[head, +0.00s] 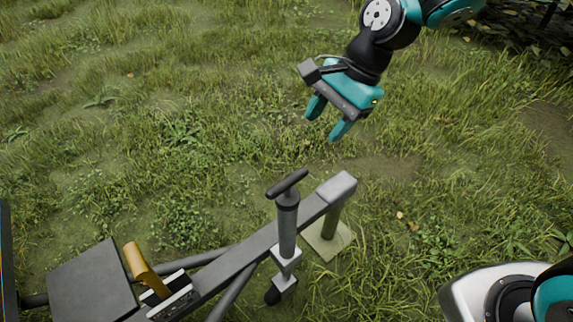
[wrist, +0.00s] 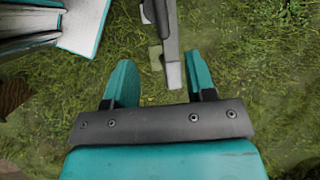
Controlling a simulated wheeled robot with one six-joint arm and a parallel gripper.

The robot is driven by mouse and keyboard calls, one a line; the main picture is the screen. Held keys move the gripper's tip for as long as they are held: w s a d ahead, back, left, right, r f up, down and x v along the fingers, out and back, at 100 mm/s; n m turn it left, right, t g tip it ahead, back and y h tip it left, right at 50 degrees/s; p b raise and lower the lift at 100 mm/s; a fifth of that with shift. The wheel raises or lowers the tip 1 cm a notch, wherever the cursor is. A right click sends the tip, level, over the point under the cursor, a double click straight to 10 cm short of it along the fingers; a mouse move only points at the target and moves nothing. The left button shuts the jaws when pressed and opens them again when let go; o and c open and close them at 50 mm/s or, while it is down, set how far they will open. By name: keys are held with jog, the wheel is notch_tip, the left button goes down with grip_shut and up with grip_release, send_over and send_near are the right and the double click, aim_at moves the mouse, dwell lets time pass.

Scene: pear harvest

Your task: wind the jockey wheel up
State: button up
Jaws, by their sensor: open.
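The jockey wheel (head: 288,222) is an upright grey tube clamped to the side of a grey drawbar (head: 245,262) in the head view. Its dark crank handle (head: 287,184) sits on top as a short crossbar. Its small black wheel (head: 273,296) shows low beside the beam, and its contact with the ground is hidden by grass. My gripper (head: 323,124) is open and empty, above and beyond the handle, apart from it. In the wrist view my gripper (wrist: 162,62) has its teal fingers spread, with the drawbar (wrist: 171,35) end between and beyond them.
A short post (head: 331,226) stands under the drawbar's end on a square pad (head: 318,245). A yellow lever (head: 144,270) and a dark flat plate (head: 92,285) lie at the lower left. Open grass surrounds the drawbar.

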aim_at(289, 179)
jog(key=x, duration=1.7)
jog(key=shift+f+b, duration=0.25)
jog(key=shift+b, duration=0.05)
jog(key=shift+c, duration=0.5)
jog(key=c, duration=0.8)
jog(key=shift+r+n, duration=0.1)
jog(key=shift+n, duration=0.2)
